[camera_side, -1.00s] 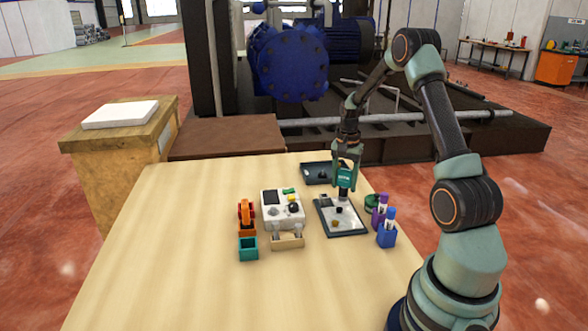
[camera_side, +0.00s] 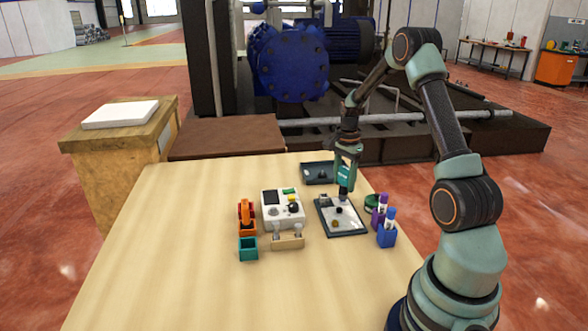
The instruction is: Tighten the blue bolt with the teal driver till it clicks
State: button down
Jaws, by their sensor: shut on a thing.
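My gripper (camera_side: 346,163) is shut on the teal driver (camera_side: 344,175), which it holds roughly upright with its tip pointing down. The driver is over the back right part of a dark-edged plate (camera_side: 347,234) with a pale top. A dark bluish piece (camera_side: 343,195) shows right below the driver; I cannot tell whether it is the blue bolt or the driver's tip, or whether they touch. A dark knob (camera_side: 338,210) and a brass-coloured one (camera_side: 335,223) stand on the plate nearer the front. An open teal holder (camera_side: 248,250) stands at the table's left.
An orange tool in a holder (camera_side: 246,217) and a white box with buttons (camera_side: 282,210) are left of the plate. A small wooden rack (camera_side: 287,242) is in front. A dark tray (camera_side: 315,173) lies behind. Purple (camera_side: 379,214) and blue (camera_side: 386,235) holders stand right. The table's front left is clear.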

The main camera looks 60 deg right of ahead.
aim_at(345, 168)
jog(key=shift+r, duration=2)
jog(key=shift+a, duration=0.1)
